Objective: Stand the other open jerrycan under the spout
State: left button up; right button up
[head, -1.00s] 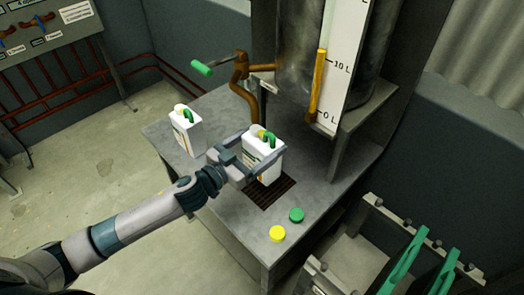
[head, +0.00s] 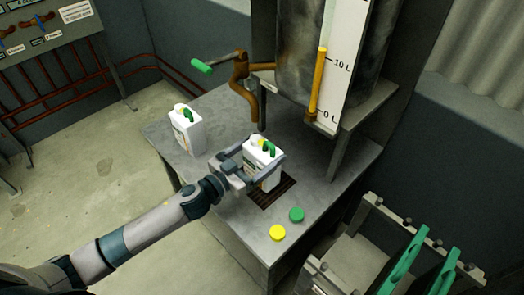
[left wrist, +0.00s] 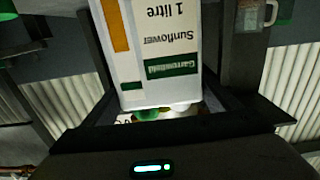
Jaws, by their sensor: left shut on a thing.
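A white jerrycan with a green handle (head: 270,171) is between the fingers of my left gripper (head: 257,173), which is shut on it. A second white jerrycan (head: 190,135), uncapped, stands on the bench to the left. The brown spout (head: 252,97) hangs behind the held can, not directly above it. My right gripper is out of view.
A green cap (head: 296,214) and a yellow cap (head: 277,232) lie on the bench (head: 230,215) in front. The tank (head: 300,60) and its level gauge (head: 343,70) stand behind. A rack with green handles (head: 405,262) is at the lower right.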

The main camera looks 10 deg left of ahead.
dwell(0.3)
pick_arm(q)
jog(key=o, duration=1.7)
jog(key=shift+f, duration=0.2)
jog(key=o, duration=0.4)
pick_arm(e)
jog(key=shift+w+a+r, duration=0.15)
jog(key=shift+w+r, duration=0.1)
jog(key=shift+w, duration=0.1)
pick_arm(q)
jog(key=shift+r, duration=0.15)
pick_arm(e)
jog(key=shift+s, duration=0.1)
